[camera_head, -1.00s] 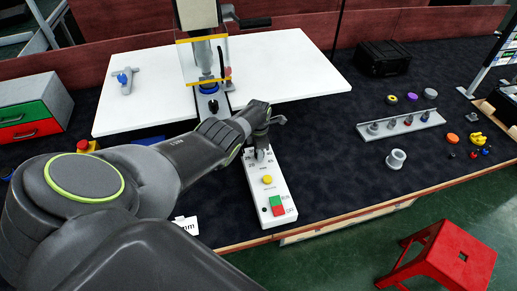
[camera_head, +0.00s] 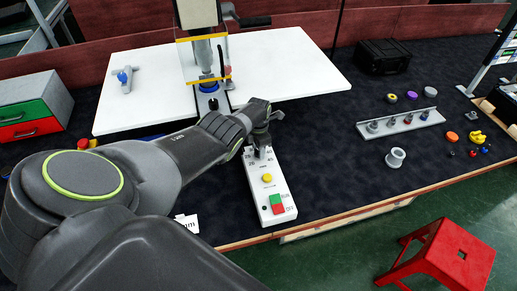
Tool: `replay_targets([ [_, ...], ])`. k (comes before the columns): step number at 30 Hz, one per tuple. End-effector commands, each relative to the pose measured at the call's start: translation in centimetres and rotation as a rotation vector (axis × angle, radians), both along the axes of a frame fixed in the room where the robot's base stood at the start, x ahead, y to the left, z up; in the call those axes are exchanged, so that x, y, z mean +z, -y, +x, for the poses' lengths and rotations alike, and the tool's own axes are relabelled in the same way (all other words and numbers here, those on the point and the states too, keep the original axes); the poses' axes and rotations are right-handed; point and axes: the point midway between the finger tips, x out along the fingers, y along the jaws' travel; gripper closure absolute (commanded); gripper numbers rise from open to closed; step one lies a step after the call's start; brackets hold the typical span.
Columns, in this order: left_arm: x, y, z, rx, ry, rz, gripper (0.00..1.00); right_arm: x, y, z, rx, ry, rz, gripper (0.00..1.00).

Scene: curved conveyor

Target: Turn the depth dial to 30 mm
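The white control panel (camera_head: 283,206) lies on the dark bench top, with a yellow button (camera_head: 267,177), a green and red switch (camera_head: 277,204) and printed numbers around its far end. My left gripper (camera_head: 262,148) reaches down over that far end, where the numbers surround the dial. The dial itself is hidden by the gripper, so its setting cannot be read. The fingers are too small and covered to tell whether they are closed on it. My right gripper is not in view. A white card ending in "mm" (camera_head: 188,223) is partly hidden behind my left arm.
A drill press (camera_head: 207,60) with a white table (camera_head: 290,75) stands behind the panel. A rail of bits (camera_head: 400,124) and a grey spool (camera_head: 395,158) lie to the right. A red stool (camera_head: 445,255) stands in front. Bench between panel and spool is clear.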

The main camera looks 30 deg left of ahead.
Motion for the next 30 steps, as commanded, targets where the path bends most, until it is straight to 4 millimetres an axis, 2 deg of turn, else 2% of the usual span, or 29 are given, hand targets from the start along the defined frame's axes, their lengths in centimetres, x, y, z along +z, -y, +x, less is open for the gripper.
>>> replay_targets([
  [1,0.0,0.0,0.0,0.0,-0.001,-0.001,0.51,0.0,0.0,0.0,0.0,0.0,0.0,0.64],
  [3,-0.1,0.1,-0.1,0.0,-0.001,0.0,0.45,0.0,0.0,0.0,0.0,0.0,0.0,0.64],
  [14,0.4,0.1,-0.1,-0.001,-0.003,-0.003,0.45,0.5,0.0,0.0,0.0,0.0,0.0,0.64],
  [20,2.8,0.1,-0.1,0.0,-0.001,-0.002,0.45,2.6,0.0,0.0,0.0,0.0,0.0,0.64],
  [27,6.7,0.1,-0.1,-0.001,-0.001,-0.002,0.45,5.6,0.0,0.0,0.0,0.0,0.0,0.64],
  [30,8.2,0.1,-0.1,-0.001,0.0,-0.001,0.45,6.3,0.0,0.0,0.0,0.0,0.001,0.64],
])
